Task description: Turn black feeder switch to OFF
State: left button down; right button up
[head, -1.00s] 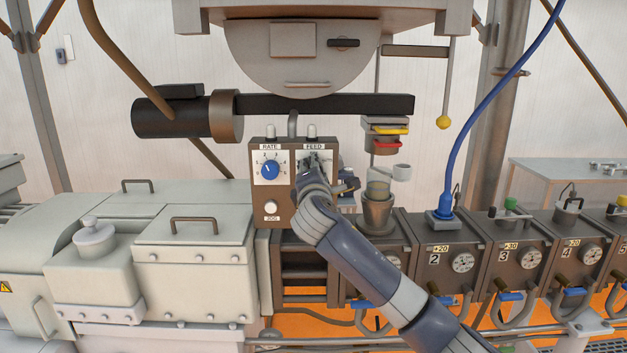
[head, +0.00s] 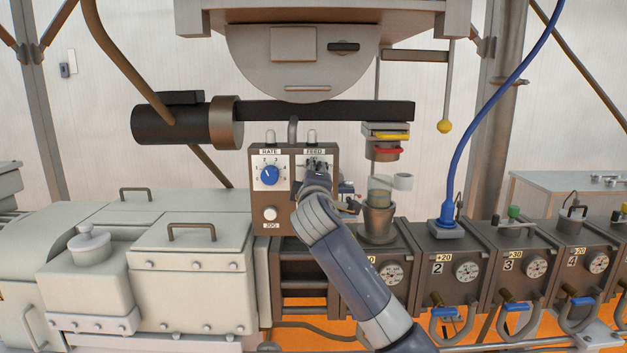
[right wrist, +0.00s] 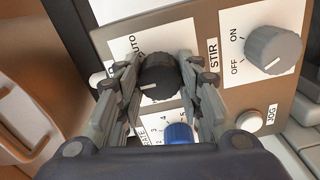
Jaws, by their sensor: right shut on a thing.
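The control box (head: 292,222) has a blue RATE knob (head: 269,174) on the left and a FEED section on the right. My right gripper (right wrist: 160,76) is at the FEED section and shut on the black feeder switch (right wrist: 160,72), with one finger on each side. A white mark on the switch shows in the right wrist view and points left there. An AUTO label is partly visible beside it; the other switch labels are hidden by the fingers. In the head view my right gripper (head: 317,172) covers most of the switch. My left gripper is out of view.
A grey STIR knob (right wrist: 274,52) with ON and OFF labels sits on the same box, near the right finger. A JOG button (head: 270,214) is below the blue knob. A metal cup (head: 378,218) stands close right of my gripper.

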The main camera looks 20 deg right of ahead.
jog(key=shift+f, duration=0.2)
jog(key=o, duration=1.1)
jog(key=shift+c, duration=0.2)
jog(key=shift+s+r, duration=0.1)
jog(key=shift+s, duration=0.1)
jog(key=v, duration=1.1)
jog(key=shift+s, duration=0.35)
jog(key=shift+a, duration=0.1)
